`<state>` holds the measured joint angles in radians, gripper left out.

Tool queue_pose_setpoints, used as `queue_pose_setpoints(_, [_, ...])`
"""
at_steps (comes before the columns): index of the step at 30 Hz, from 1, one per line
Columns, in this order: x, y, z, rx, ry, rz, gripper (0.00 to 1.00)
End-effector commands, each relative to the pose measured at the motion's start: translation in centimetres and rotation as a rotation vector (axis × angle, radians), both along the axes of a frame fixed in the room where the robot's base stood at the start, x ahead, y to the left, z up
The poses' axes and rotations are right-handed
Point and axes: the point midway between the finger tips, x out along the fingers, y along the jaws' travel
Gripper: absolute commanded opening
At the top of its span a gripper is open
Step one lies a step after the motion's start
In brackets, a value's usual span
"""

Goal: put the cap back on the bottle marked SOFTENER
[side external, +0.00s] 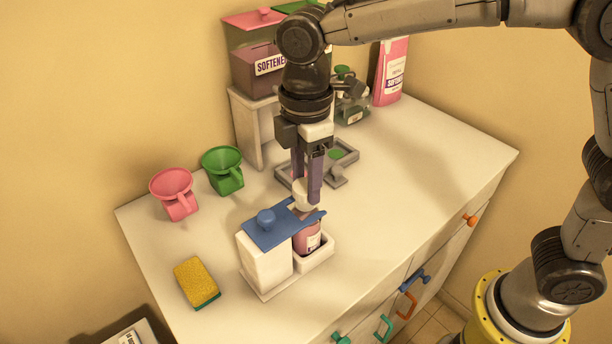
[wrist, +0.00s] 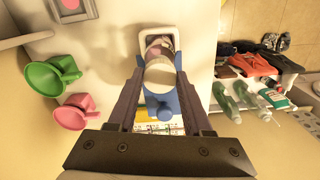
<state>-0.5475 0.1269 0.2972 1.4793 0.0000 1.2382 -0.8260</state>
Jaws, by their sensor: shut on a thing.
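My gripper (side external: 312,190) points down over the front of the counter, its fingers closed on a cream-white round cap (side external: 303,200). The cap also shows between the fingertips in the wrist view (wrist: 160,73). A pink bottle (side external: 307,238) with a pale label stands in a white holder (side external: 322,258), just below the cap. The label is too small to read. The cap and fingers partly hide the bottle's top, so I cannot tell whether cap and bottle touch.
A yellow sponge (side external: 195,280) lies front left. Pink (side external: 172,187) and green (side external: 223,168) funnel-like cups stand behind. A grey tray (side external: 345,158), a SOFTENER bin (side external: 257,72) and a pink carton (side external: 391,75) are at the back. The right counter is clear.

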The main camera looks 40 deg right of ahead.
Motion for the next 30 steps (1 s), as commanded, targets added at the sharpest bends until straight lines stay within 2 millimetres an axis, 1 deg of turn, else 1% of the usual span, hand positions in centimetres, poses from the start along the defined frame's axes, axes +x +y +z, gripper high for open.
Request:
queue_pose_setpoints(15, [0.0, -0.01, -0.78, 0.0, 0.0, 0.0, 0.0])
queue_pose_setpoints(30, [0.0, 0.0, -0.83, 0.0, 0.0, 0.0, 0.0])
